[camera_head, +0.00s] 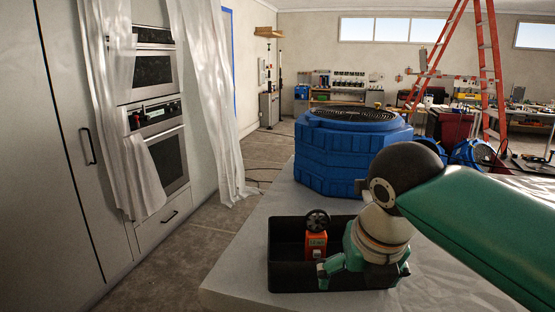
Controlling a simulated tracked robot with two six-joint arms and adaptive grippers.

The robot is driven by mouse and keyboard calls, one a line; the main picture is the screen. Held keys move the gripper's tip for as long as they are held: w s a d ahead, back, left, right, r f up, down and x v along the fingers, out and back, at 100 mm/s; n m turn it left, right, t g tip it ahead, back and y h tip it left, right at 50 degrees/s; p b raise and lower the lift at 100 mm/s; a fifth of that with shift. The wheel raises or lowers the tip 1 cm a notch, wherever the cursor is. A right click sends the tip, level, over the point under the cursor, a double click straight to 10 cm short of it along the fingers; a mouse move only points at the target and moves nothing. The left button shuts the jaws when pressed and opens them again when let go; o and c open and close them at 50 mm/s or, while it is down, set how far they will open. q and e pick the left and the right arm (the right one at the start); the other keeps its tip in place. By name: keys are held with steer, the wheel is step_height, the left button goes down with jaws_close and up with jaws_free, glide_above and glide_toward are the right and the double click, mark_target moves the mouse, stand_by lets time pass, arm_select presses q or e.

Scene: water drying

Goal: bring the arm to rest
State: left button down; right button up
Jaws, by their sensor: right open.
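My right arm comes in from the right, and its green gripper (335,268) points down over the right part of a black tray (292,282). The gripper is open, and its far side is partly hidden by my wrist. An orange device (316,245) with a black round wheel on top stands in the tray, just left of the gripper. It looks apart from most of the gripper, but I cannot tell whether a fingertip touches it. My left gripper is not in view.
The tray is on a sheet-covered surface (250,255). A large blue round unit (335,165) stands behind it. Wall ovens (160,130) and hanging plastic sheeting (205,90) are at left. A red ladder (483,60) and a cluttered bench are at the back. Floor is clear at left.

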steer(key=s+d+f+m+g, duration=0.1)
steer(key=d+f+m+g, duration=0.15)
steer(key=f, duration=0.85)
steer(key=s+d+f+m+g, duration=0.1)
steer(key=d+f+g, duration=0.15)
steer(key=f, duration=0.75)
steer(key=s+d+f+m+g, duration=0.1)
steer(key=f+g, duration=0.2)
steer(key=f, duration=0.8)
steer(key=s+a+f+m+y, duration=0.2)
steer(key=s+a+f+m, duration=0.1)
steer(key=s+f+m, duration=0.65)
steer(key=s+a+f+m+y, duration=0.2)
steer(key=s+a+f+m, duration=0.2)
steer(key=s+f+m, duration=0.55)
steer(key=w+d+f+m+t, duration=0.1)
steer(key=w+m+t, duration=0.3)
steer(key=m, duration=1)
steer(key=w, duration=0.2)
steer(key=shift+w, duration=0.4)
